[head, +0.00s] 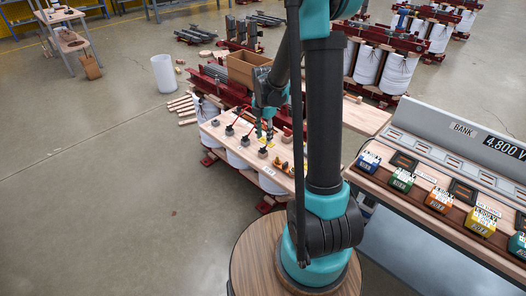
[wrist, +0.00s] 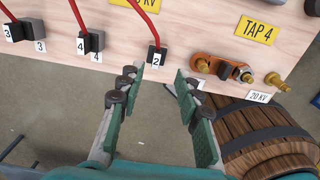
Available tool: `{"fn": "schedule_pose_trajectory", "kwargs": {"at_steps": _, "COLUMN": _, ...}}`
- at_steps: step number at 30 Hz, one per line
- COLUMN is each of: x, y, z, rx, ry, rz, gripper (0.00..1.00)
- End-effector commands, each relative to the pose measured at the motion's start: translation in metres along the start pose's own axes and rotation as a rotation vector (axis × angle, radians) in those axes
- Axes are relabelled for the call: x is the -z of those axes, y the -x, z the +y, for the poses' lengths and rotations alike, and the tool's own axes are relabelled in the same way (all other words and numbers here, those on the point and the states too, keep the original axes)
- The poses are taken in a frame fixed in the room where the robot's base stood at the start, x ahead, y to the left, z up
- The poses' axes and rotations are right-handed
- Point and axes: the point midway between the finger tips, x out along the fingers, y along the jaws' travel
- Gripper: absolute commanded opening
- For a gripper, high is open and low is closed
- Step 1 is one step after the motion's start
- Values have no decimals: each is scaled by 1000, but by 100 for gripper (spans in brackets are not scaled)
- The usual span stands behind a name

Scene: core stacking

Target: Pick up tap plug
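A pale wooden board (wrist: 200,40) carries dark plugs with red cables, labelled 2, 3 and 4. The plug marked 2 (wrist: 156,56) is nearest my gripper, ahead of the gap between the fingertips. The plugs marked 4 (wrist: 85,42) and 3 (wrist: 14,32) are further left. An orange-and-black piece (wrist: 222,68) with brass ends sits under the TAP 4 label, right of the gripper. I cannot tell which piece is the tap plug. My gripper (wrist: 157,80) is open and empty. In the head view it is over the board (head: 203,112), partly hidden by my arm.
A bank of coloured blocks (head: 402,179) stands on a bench at the right. A wooden barrel (wrist: 262,135) is below the board's right side. An open brown box (head: 243,68) stands behind the board. The floor at left is largely clear.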

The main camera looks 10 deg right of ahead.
Motion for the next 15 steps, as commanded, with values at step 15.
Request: {"fn": "schedule_pose_trajectory", "kwargs": {"at_steps": 15, "x": -1, "y": -50, "z": 6, "rx": 0, "ry": 0, "rz": 0, "gripper": 34}}
